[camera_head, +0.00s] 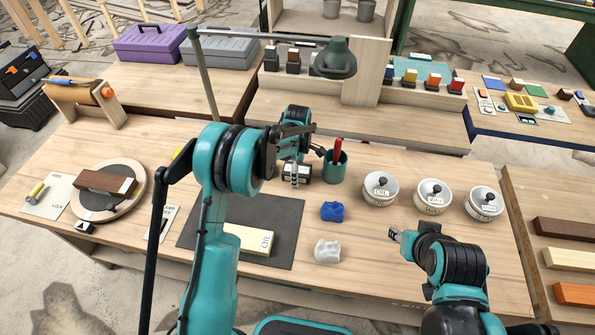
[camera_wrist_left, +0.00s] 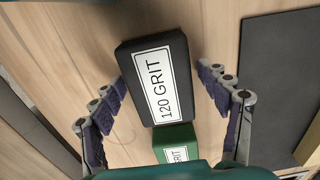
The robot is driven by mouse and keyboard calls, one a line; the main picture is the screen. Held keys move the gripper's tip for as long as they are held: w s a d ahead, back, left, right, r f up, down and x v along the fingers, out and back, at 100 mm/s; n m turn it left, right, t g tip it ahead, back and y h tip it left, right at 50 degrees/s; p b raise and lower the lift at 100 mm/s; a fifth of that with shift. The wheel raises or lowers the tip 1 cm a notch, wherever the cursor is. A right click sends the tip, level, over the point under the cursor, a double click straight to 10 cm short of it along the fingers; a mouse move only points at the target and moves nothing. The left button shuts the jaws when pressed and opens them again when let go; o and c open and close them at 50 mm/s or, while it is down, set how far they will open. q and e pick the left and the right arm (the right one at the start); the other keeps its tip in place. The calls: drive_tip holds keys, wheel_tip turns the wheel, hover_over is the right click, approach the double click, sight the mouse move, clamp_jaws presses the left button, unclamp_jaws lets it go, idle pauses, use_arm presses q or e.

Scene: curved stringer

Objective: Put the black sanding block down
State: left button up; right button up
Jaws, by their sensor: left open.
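The black sanding block (camera_wrist_left: 178,48), with a white "120 GRIT" label, lies between the spread fingers of my left gripper (camera_wrist_left: 162,75) in the left wrist view. The fingers are open, with a narrow gap on each side of the block. A green block (camera_wrist_left: 176,142) with a partly hidden "GRIT" label is close beside it, nearer my palm. In the head view my left gripper (camera_head: 296,160) is low over the workbench, behind the dark mat, and largely covers the blocks. My right gripper (camera_head: 394,234) is over the front right of the bench; its finger gap is unclear.
The dark mat (camera_head: 215,222) bears a pale yellow block (camera_head: 250,240). A teal cup (camera_head: 335,168) with a red-handled tool stands right of my left gripper. A blue cloth (camera_head: 332,211), a white cloth (camera_head: 327,251) and three lidded tins (camera_head: 432,198) are farther right. A lamp (camera_head: 335,58) overhangs behind.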

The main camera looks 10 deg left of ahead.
use_arm(q)
drive_tip(key=s+a+r+m+t+p, duration=0.1)
drive_tip(key=s+r+m+p, duration=0.1)
drive_tip(key=r, duration=0.8)
drive_tip(key=s+r+m+p, duration=0.1)
drive_tip(key=s+r, duration=0.2)
drive_tip(key=r, duration=0.6)
drive_tip(key=s+a+r+m+t, duration=0.2)
drive_tip(key=s+r+m, duration=0.4)
drive_tip(key=s, duration=0.3)
drive_tip(key=s+a+f+m+t, duration=0.1)
drive_tip(key=s+m+t, duration=0.3)
drive_tip(key=s+m, duration=0.5)
drive_tip(key=s+a, duration=0.1)
drive_tip(key=s, duration=0.4)
drive_tip(key=shift+s+f, duration=0.2)
drive_tip(key=shift+f, duration=0.2)
drive_tip(key=shift+f+b, duration=0.75)
drive_tip(key=shift+f, duration=0.1)
